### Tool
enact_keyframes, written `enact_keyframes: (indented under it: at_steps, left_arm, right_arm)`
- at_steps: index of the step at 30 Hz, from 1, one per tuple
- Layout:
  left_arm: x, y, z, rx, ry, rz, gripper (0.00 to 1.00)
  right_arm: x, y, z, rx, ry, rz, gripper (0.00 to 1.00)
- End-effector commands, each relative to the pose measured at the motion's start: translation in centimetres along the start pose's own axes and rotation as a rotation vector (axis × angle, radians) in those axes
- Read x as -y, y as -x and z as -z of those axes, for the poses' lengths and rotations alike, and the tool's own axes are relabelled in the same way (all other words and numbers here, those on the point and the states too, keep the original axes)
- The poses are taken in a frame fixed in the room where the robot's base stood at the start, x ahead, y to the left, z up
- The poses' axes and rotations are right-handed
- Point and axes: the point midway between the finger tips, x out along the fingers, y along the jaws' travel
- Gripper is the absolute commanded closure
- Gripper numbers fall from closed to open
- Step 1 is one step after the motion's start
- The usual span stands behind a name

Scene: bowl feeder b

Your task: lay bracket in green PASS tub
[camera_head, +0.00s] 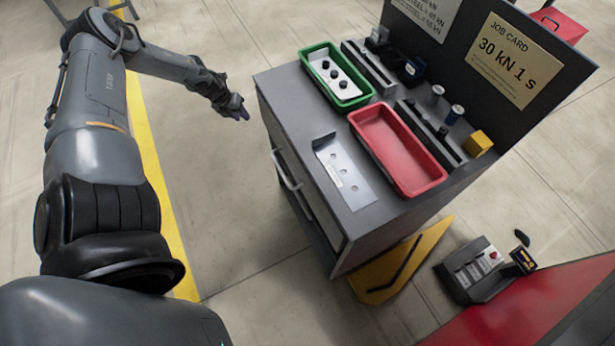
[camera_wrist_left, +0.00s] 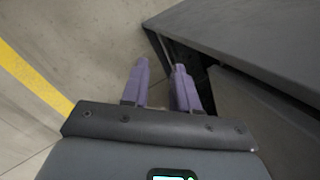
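A pale metal bracket (camera_head: 345,176) with several holes and an upturned end lies on the front part of the grey bench top. The green tub (camera_head: 309,57) stands behind it near the back left of the bench, with several small dark round pieces on a pale surface inside. My left gripper (camera_head: 241,113) hangs beyond the bench's left edge, apart from the bracket and the tub. In the left wrist view its two purple fingers (camera_wrist_left: 161,70) are apart with nothing between them. My right gripper is not in view.
An empty red tub (camera_head: 398,150) stands right of the bracket. Dark fixtures, small cylinders and a yellow block (camera_head: 477,143) line the back of the bench (camera_head: 296,118). A job card (camera_head: 515,60) is on the upright panel. The floor left of the bench is clear.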

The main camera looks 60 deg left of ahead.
Motion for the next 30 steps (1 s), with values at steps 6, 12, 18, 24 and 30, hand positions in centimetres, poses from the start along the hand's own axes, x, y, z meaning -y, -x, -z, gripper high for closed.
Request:
enact_keyframes:
  at_steps: [6,12,18,24,30]
  left_arm:
    - [1.6,-7.4,14.6,0.076,0.430,0.079,0.71]
    - [8.8,-9.5,25.5,0.120,0.835,0.120,0.71]
    - [18.3,-7.0,33.2,0.124,1.259,0.128,0.71]
    - [26.2,-1.0,37.6,0.083,1.653,0.086,0.71]
    - [30.2,4.5,39.6,0.027,1.921,0.018,0.71]
  right_arm:
    - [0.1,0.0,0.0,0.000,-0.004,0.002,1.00]
    - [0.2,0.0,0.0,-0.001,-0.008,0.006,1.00]
    - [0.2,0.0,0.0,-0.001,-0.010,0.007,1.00]
    - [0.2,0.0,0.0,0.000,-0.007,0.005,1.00]
    - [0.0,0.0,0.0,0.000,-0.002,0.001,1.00]
